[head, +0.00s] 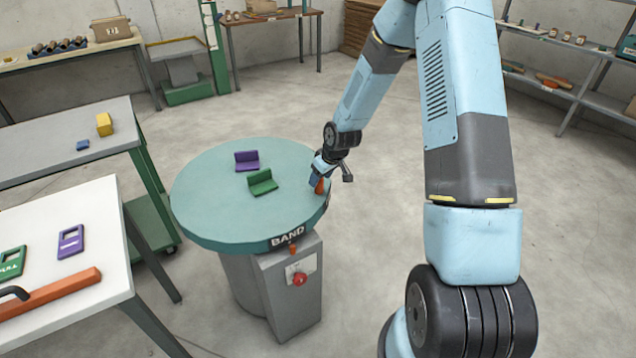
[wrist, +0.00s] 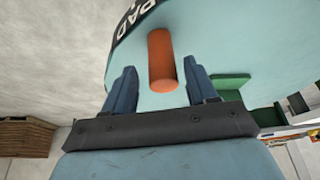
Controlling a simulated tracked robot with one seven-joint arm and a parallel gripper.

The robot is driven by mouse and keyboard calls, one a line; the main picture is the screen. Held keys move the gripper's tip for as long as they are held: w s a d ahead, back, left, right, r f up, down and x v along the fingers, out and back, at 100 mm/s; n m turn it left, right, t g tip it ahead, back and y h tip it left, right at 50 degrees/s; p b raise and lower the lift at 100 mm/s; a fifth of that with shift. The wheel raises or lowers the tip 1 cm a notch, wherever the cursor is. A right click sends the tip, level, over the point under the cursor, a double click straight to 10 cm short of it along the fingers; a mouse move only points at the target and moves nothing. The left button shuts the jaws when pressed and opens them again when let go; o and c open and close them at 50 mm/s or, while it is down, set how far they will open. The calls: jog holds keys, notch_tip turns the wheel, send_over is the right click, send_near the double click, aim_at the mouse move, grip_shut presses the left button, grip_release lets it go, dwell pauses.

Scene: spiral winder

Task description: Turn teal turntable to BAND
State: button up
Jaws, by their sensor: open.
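The teal turntable (head: 215,205) is a round top on a grey pedestal (head: 290,290). The label BAND (head: 287,238) on its rim faces the front, above a small orange marker (head: 292,249) on the pedestal. My gripper (head: 318,184) is at the turntable's right edge, by an orange peg (head: 320,186). In the wrist view my gripper (wrist: 160,85) is open, with one blue finger on each side of the orange peg (wrist: 161,60); gaps show between them. A label reading PAD (wrist: 135,12) is on the rim beyond the peg. A purple bracket (head: 247,161) and a green bracket (head: 262,182) sit on top.
A red knob (head: 299,280) is on the pedestal. A grey table (head: 60,140) stands behind. Floor right of the turntable is clear.

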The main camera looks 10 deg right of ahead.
jog(key=v, duration=0.9)
jog(key=shift+s+r, duration=0.15)
jog(key=shift+r, duration=0.05)
jog(key=shift+d, duration=0.1)
jog(key=s+d+r+m+t+h, duration=0.1)
jog(key=s+d+r+m+h, duration=0.15)
jog(key=s+r, duration=0.55)
jog(key=s+d+r+m+h, duration=0.1)
jog(key=s+d+r, duration=0.25)
jog(key=r, duration=0.95)
jog(key=s+r+m, duration=0.1)
jog(key=s+r, duration=0.2)
jog(key=s, duration=0.4)
jog(key=s+r+m, duration=0.1)
jog(key=s+r, duration=0.2)
jog(key=s, duration=0.4)
jog(key=s+d+r+m+t, duration=0.1)
jog(key=s+r, duration=0.3)
jog(key=s, duration=0.3)
jog(key=shift+m+y, duration=0.35)
jog(key=shift+y, duration=0.1)
jog(key=shift+w+d+r, duration=0.1)
jog(key=shift+d+r, duration=0.05)
